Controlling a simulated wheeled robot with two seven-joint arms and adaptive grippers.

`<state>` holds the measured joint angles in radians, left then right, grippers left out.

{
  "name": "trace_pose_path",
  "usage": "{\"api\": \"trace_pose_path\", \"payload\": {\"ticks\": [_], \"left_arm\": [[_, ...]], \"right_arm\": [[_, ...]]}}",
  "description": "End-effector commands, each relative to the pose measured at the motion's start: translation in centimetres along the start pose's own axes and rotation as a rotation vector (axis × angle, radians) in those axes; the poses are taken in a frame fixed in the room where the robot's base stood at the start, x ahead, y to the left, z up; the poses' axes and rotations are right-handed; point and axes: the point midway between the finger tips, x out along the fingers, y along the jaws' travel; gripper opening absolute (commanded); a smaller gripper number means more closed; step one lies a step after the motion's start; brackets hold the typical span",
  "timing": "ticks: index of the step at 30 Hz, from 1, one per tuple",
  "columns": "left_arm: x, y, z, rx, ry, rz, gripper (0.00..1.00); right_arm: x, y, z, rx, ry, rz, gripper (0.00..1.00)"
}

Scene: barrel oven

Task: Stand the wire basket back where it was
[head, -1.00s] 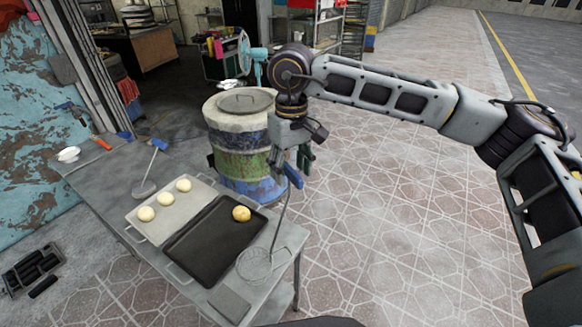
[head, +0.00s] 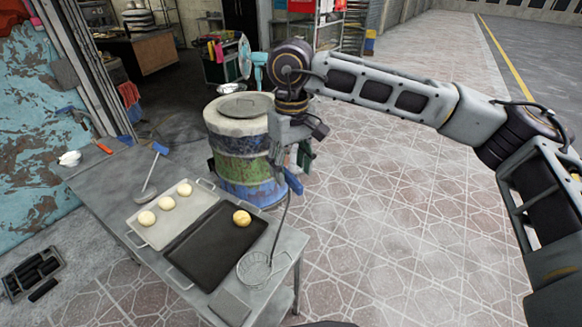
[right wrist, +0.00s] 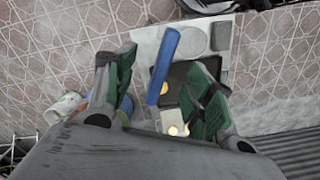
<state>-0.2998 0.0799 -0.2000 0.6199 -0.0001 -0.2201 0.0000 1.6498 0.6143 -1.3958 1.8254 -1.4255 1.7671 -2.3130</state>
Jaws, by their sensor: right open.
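The wire basket (head: 255,270) is a round mesh bowl at the near right corner of the metal table (head: 283,282). Its long thin handle rises steeply to a blue grip (head: 292,181). My right gripper (head: 302,160) is at the top of that grip, beyond the table's right edge. In the right wrist view the green-padded fingers (right wrist: 168,85) are open, with the blue grip (right wrist: 165,65) between them and clear floor or table showing on both sides. The basket's round bowl (right wrist: 187,42) shows below it there. My left gripper is out of view.
A dark tray (head: 215,240) with one dough ball and a light tray (head: 170,213) with several stand on the table. A grey square plate (head: 230,307) lies near the basket. A painted barrel (head: 240,150) stands behind the table. The floor at right is clear.

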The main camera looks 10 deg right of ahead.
Motion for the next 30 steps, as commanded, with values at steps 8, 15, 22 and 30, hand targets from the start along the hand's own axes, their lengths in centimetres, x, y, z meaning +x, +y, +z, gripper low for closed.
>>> {"api": "trace_pose_path", "payload": {"ticks": [8, 15, 22, 30], "left_arm": [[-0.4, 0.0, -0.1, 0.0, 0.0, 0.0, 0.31], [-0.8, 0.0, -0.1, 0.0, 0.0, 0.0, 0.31], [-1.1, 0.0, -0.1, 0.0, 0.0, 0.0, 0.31], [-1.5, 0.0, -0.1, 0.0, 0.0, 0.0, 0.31]], "right_arm": [[-0.9, 0.0, 0.0, 0.0, 0.001, 0.0, 0.54], [-1.6, 0.0, 0.0, 0.0, 0.001, 0.0, 0.54], [-2.3, 0.0, 0.0, 0.0, 0.001, 0.0, 0.54], [-3.2, 0.0, 0.0, 0.0, 0.0, 0.0, 0.54]]}}
